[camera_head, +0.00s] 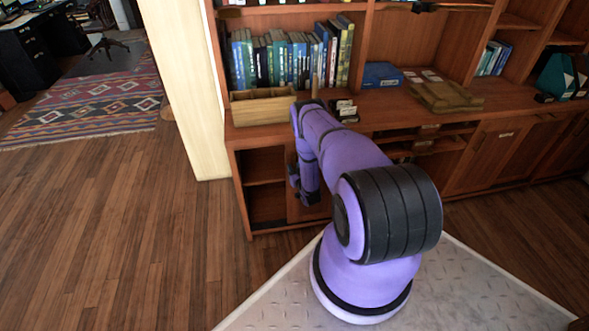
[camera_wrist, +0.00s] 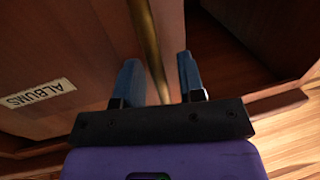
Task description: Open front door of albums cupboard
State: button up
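The albums cupboard door (camera_wrist: 60,60) fills the left of the wrist view, with a white "ALBUMS" label (camera_wrist: 38,93) that appears upside down. A long brass strip or bar (camera_wrist: 150,45) runs along the door's edge side; I cannot tell whether it is a handle or trim. My gripper (camera_wrist: 160,75) is open, its two blue fingers on either side of the bar, which appears nearer the left finger. Contact is not clear. In the head view my gripper (camera_head: 304,190) is low at the cupboard front, and a strip of the door (camera_head: 307,208) shows beside it; my arm hides the rest.
An open shelf compartment (camera_head: 265,167) is left of the door; its dark inside also shows in the wrist view (camera_wrist: 240,35). A wooden box (camera_head: 262,108) sits on the counter above. Books (camera_head: 290,60) fill the shelf behind. The wood floor at left is clear.

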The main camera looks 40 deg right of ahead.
jog(key=v, duration=1)
jog(key=shift+s+a, duration=0.15)
jog(key=shift+s, duration=0.25)
